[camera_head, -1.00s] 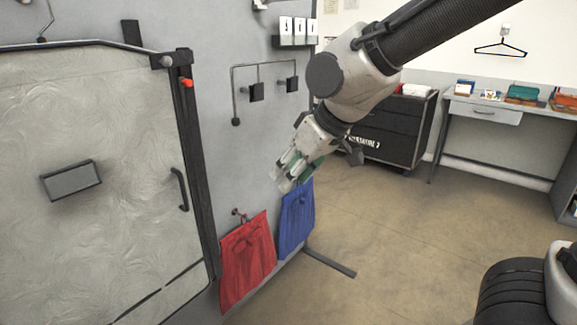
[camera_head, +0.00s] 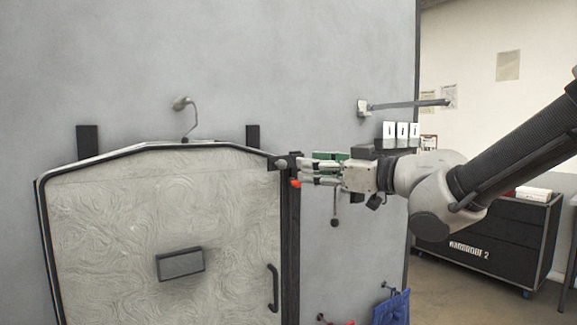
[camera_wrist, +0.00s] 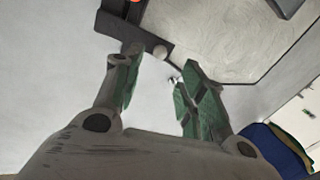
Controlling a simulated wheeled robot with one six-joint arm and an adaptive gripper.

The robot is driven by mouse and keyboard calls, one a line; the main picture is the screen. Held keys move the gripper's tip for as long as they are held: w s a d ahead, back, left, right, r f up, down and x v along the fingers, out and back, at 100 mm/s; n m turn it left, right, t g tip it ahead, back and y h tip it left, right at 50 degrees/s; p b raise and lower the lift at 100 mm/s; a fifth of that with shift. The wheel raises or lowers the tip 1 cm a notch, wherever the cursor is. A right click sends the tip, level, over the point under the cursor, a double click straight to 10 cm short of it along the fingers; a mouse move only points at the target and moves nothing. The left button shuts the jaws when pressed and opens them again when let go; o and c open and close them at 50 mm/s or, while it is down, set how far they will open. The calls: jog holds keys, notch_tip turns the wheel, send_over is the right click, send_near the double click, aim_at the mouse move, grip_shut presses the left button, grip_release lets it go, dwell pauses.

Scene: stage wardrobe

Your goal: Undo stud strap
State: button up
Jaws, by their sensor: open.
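A dark strap-like piece (camera_head: 283,162) with a rounded grey stud (camera_head: 281,163) sits at the top right corner of the pale textured door (camera_head: 120,220). An orange-red tab (camera_head: 295,184) shows just below it. My gripper (camera_head: 303,171) is level with this corner, pointing left, fingertips close to the dark piece; contact cannot be told. In the wrist view my gripper (camera_wrist: 162,62) is open and empty, its green-padded fingers apart. The dark piece (camera_wrist: 150,38) and pale round stud (camera_wrist: 160,52) lie beyond the tips. The fingers partly cover the area right of the corner.
A dark door handle (camera_head: 273,288) is below the corner. A wall arm (camera_head: 405,105) and white cards (camera_head: 402,130) are on the right. Red and blue bags (camera_head: 392,308) hang low. A black drawer cabinet (camera_head: 490,240) stands right.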

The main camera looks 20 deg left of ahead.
aim_at(285, 164)
jog(key=x, duration=0.7)
jog(key=shift+a+f, duration=0.1)
grip_shut()
